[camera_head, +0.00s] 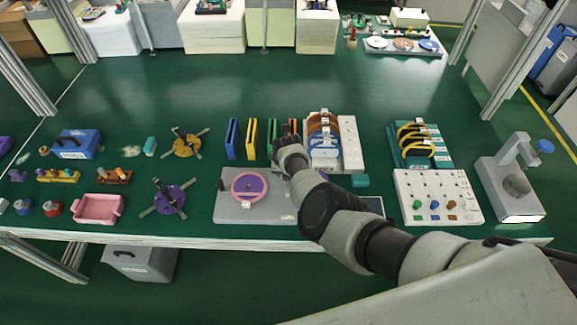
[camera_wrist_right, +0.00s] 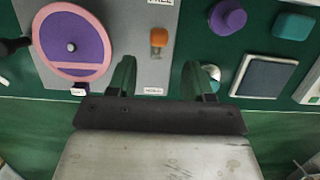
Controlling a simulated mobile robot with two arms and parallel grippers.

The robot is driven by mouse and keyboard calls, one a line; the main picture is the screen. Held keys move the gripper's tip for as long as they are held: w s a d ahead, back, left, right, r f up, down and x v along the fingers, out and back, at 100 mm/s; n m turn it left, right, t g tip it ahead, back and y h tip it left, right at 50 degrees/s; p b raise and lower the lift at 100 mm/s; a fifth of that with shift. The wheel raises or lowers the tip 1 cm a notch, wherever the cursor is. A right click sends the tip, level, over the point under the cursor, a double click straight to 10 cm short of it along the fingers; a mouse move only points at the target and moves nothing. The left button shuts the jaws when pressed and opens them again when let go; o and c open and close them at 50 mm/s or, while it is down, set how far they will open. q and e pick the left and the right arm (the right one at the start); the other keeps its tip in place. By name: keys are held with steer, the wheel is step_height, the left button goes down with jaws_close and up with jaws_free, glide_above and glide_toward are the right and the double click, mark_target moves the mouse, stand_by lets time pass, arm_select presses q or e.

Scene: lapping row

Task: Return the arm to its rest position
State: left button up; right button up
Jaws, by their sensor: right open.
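My right arm (camera_head: 335,215) reaches in from the lower right over the green bench, with its wrist beside the grey plate (camera_head: 228,207). The fingers are hidden in the head view. In the right wrist view my right gripper (camera_wrist_right: 160,78) is open, with two dark green fingers apart and nothing between them. It hangs near the edge of the grey plate, which carries a pink and purple disc (camera_wrist_right: 72,42) and a small orange piece (camera_wrist_right: 158,37). The disc also shows in the head view (camera_head: 250,187). My left gripper is not in view.
Near the arm stand a rack with discs (camera_head: 350,150), a white panel with coloured knobs (camera_head: 460,205) and a grey press-like device (camera_head: 520,180). Blue and yellow upright plates (camera_head: 232,139) stand behind the grey plate. The bench behind them is largely clear.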

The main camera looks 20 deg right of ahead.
steer(key=shift+s+r+p, duration=0.15)
steer(key=shift+r+p, duration=0.15)
steer(key=shift+r, duration=0.1)
stand_by(0.3)
